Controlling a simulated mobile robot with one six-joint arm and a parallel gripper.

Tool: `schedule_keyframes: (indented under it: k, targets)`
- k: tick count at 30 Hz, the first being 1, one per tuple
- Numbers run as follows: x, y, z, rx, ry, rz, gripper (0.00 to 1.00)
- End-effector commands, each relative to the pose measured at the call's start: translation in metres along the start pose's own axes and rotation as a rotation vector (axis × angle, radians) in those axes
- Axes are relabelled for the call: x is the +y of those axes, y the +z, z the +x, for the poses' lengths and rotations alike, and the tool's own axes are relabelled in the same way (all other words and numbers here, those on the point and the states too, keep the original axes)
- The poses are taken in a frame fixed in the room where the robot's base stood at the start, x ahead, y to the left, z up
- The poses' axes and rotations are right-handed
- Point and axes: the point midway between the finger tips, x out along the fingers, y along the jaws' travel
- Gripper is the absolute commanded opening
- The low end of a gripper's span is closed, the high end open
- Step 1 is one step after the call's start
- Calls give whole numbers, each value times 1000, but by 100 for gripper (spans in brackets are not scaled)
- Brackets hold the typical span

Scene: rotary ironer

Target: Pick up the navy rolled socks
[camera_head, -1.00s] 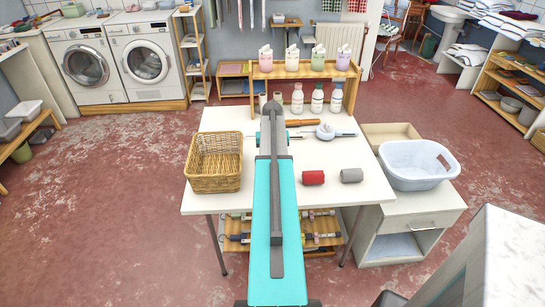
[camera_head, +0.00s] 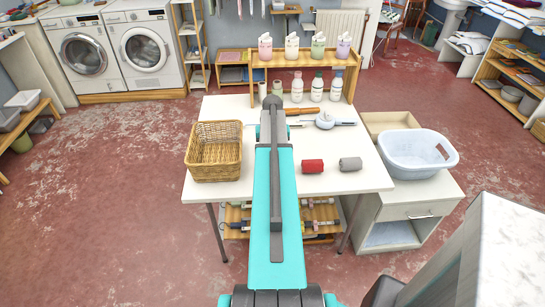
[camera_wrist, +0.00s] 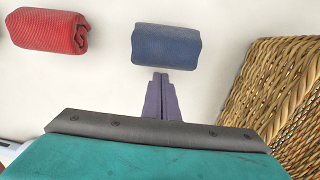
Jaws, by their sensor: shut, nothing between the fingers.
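The navy rolled socks (camera_wrist: 166,46) lie on the white table in the wrist view, as a short blue roll lying crosswise just beyond my fingertips. In the head view my arm hides them. My gripper (camera_wrist: 161,76) shows in the wrist view with its purple fingers together and nothing between them. Its tips point at the near side of the roll, close to its middle. I cannot tell whether they touch it or stand above the table.
A red roll (camera_wrist: 48,31) lies left of the navy one in the wrist view. The wicker basket (camera_wrist: 275,88) stands close on the right there. In the head view a grey roll (camera_head: 350,164) lies beside the red one, bottles (camera_head: 316,88) stand behind, and a laundry basket (camera_head: 416,155) is at right.

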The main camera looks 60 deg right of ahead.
Motion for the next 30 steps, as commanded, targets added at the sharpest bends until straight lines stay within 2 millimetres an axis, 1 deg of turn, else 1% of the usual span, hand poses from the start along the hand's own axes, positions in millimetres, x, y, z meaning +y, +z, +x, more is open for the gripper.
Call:
schedule_keyframes:
  k: [30]
  targets:
    - [1, 91, 0, 0, 0, 1, 0]
